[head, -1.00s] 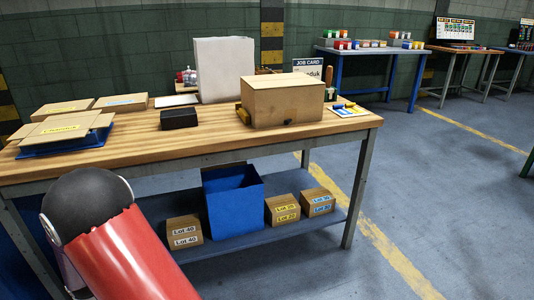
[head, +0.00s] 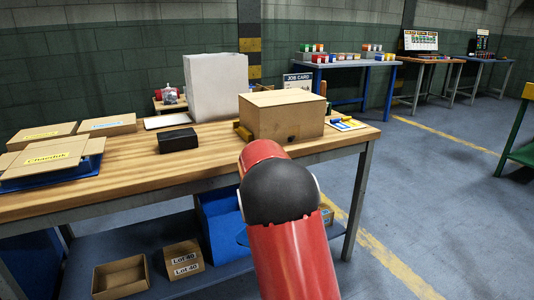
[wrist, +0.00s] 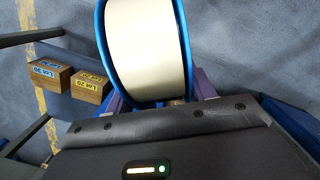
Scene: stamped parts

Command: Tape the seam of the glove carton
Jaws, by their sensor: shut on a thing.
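A closed brown carton (head: 282,116) stands on the right part of the wooden workbench (head: 215,150). I cannot read a label on it, so I cannot confirm that it is the glove carton. In the wrist view my gripper (wrist: 157,88) is shut on a wide roll of pale tape (wrist: 147,45) with blue rims. The roll fills the upper middle of that view. The head view shows my red arm in front of the bench, below the carton. My gripper and the roll are hidden from the head view.
A black box (head: 178,140), a tall white box (head: 216,88) and flat cartons (head: 45,160) share the bench. Below are a blue bin (head: 218,225), an open carton (head: 121,277) and labelled boxes (head: 183,259).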

